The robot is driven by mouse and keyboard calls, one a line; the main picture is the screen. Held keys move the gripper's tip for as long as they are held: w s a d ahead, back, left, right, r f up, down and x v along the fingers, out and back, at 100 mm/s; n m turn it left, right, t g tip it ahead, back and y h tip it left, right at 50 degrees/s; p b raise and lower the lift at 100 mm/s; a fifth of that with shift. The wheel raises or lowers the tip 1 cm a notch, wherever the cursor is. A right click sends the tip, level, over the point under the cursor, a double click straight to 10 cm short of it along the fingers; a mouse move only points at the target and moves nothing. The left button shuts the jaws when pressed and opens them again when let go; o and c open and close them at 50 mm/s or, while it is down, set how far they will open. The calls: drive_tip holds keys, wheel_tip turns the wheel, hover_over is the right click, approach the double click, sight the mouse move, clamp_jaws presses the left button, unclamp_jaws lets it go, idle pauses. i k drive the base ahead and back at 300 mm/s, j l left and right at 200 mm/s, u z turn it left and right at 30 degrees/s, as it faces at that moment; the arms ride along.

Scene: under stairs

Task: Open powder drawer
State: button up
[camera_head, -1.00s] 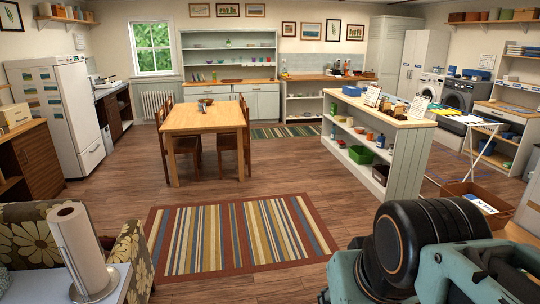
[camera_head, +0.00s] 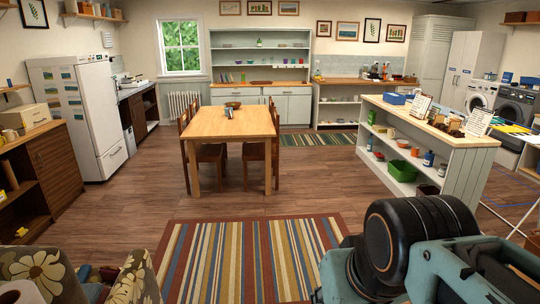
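Two front-loading laundry machines stand against the far right wall. One is a white machine (camera_head: 482,95) with a round door, and beside it is a dark grey machine (camera_head: 514,107) cut by the right part of the picture. A powder drawer cannot be made out on either at this distance. My arm (camera_head: 415,250) fills the lower right with teal and black links. My gripper is not visible in this view. The machines are far off across the room, beyond the shelf island.
A white shelf island (camera_head: 467,178) with a wooden top stands between me and the machines. A wooden table (camera_head: 232,123) with chairs is ahead. A striped rug (camera_head: 245,262) and bare floor (camera_head: 320,185) lie before me. A floral armchair (camera_head: 135,280) is at lower left.

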sight(474, 86)
drive_tip(key=i+z, duration=0.15)
drive_tip(key=i, duration=0.45)
drive_tip(key=i+j+z, duration=0.1)
drive_tip(key=i, duration=0.5)
drive_tip(key=i+z, duration=0.35)
drive_tip(key=i, duration=0.15)
drive_tip(key=i+z, duration=0.35)
drive_tip(key=i, duration=0.15)
drive_tip(key=i+j+z, duration=0.1)
drive_tip(key=i+z, duration=0.3)
drive_tip(key=i, duration=2)
drive_tip(key=i+u, duration=0.1)
drive_tip(key=i, duration=0.5)
drive_tip(key=i+l+u, duration=0.15)
drive_tip(key=i, duration=0.45)
drive_tip(key=i+u, duration=0.35)
drive_tip(key=i, duration=0.15)
drive_tip(key=i+l+u, duration=0.1)
drive_tip(key=i+u, duration=0.2)
drive_tip(key=i, duration=0.2)
drive_tip(key=i+u, duration=0.45)
drive_tip(key=i, duration=1.95)
